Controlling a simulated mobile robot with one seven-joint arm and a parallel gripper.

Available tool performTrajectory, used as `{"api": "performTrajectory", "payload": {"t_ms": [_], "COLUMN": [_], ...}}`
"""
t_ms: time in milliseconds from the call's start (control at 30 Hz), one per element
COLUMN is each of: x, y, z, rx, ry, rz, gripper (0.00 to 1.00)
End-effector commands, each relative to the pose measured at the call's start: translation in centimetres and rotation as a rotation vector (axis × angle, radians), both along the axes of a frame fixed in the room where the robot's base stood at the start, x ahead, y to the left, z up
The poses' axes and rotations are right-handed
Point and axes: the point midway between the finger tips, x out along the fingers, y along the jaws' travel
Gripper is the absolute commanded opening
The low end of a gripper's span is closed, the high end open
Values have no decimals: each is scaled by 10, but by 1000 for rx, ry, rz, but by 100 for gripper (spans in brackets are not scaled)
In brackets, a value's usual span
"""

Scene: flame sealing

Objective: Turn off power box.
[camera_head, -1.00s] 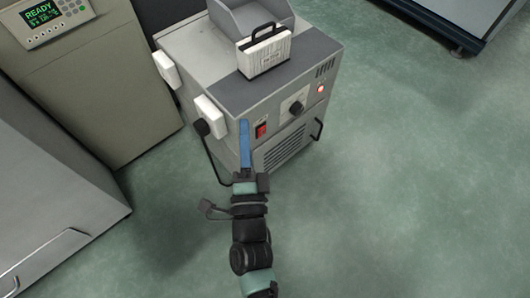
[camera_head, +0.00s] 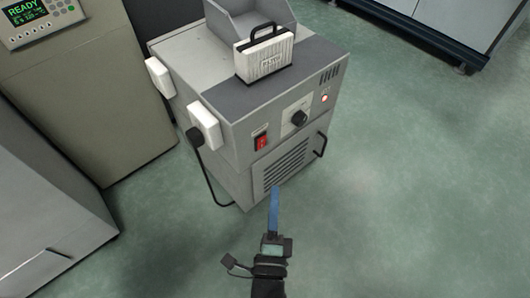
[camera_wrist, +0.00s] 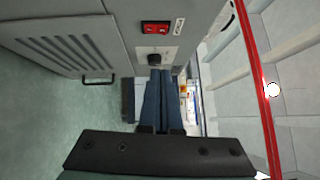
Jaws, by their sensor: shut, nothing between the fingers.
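The power box (camera_head: 226,166) is a grey cabinet with a red rocker switch (camera_head: 262,143), a black knob (camera_head: 299,118) and a small lamp (camera_head: 325,98) on its front. The lamp looks pale with a reddish edge; I cannot tell clearly whether it is lit. My gripper (camera_head: 276,192) has its blue fingers shut and empty, in front of the vented panel, below the switch in the picture and apart from it. In the wrist view, the red switch (camera_wrist: 156,27) and the knob (camera_wrist: 154,58) lie beyond the shut fingertips (camera_wrist: 160,73).
A white ribbed case (camera_head: 264,60) with a black handle stands on the cabinet, before a grey open bin (camera_head: 245,18). A handle (camera_head: 321,144) sticks out at the front right. A beige machine with a READY display (camera_head: 38,16) stands left. The floor at right is clear.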

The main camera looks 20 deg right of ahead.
Motion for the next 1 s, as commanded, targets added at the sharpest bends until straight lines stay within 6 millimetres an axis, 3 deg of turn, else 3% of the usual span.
{"api": "performTrajectory", "payload": {"t_ms": [400, 500, 700, 1000], "x": [78, 93, 110, 113], "y": [-38, -30, -23, -22], "z": [6, 11, 12, 12], "rx": [0, 1, 0, -1], "ry": [-7, -5, -2, -1], "rz": [-2, 1, 1, 1], "gripper": [0, 0, 0, 0]}}
